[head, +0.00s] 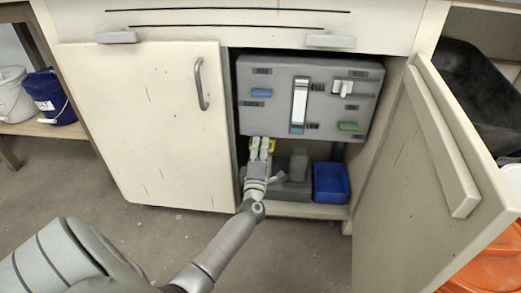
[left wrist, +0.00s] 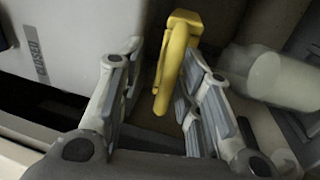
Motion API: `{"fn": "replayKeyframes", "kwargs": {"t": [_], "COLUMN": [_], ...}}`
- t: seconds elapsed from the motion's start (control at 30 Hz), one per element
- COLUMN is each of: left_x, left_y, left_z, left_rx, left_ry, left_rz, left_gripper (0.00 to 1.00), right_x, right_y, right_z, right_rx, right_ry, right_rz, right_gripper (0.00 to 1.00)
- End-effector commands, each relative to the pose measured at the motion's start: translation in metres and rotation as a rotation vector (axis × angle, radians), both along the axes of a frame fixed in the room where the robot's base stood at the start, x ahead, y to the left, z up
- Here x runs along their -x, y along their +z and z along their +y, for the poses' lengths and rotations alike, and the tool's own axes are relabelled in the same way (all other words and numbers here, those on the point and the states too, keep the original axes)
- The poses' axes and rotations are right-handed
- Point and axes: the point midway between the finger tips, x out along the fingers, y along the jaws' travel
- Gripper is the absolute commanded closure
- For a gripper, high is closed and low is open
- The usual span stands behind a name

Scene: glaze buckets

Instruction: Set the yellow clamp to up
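The yellow clamp (left wrist: 174,62) is a slim bar with a wider head. In the left wrist view it lies between the fingers of my left gripper (left wrist: 163,85), close to the right finger and apart from the left one. The gripper is open around it. In the head view my left gripper (head: 260,148) is inside the open cabinet, just below the grey panel (head: 275,98). It hides most of the clamp, with yellow bits (head: 272,145) showing beside the fingers. My right gripper is not in view.
A blue bin (head: 331,183) and a grey bottle (head: 299,164) stand below. The left door (head: 150,125) is shut; the right door (head: 425,170) stands open.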

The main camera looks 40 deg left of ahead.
Motion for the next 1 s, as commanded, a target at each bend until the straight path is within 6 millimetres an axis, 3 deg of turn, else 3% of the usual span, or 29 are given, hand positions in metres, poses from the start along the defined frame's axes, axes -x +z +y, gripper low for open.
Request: {"fn": "replayKeyframes", "kwargs": {"t": [0.33, 0.8, 1.0], "left_x": [0.008, 0.084, 0.099], "left_y": [-0.004, -0.020, -0.022], "left_z": [-0.005, -0.051, -0.061], "left_rx": [0.003, 0.003, 0.001], "left_ry": [-0.001, 0.000, 0.000], "left_rz": [0.004, 0.004, 0.002], "left_gripper": [0.67, 0.67, 0.67], "right_x": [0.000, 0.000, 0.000], "right_y": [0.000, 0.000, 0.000], "right_z": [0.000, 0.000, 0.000], "right_rx": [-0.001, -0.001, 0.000], "right_ry": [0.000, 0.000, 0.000], "right_rz": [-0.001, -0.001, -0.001], "right_gripper": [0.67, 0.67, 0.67]}}
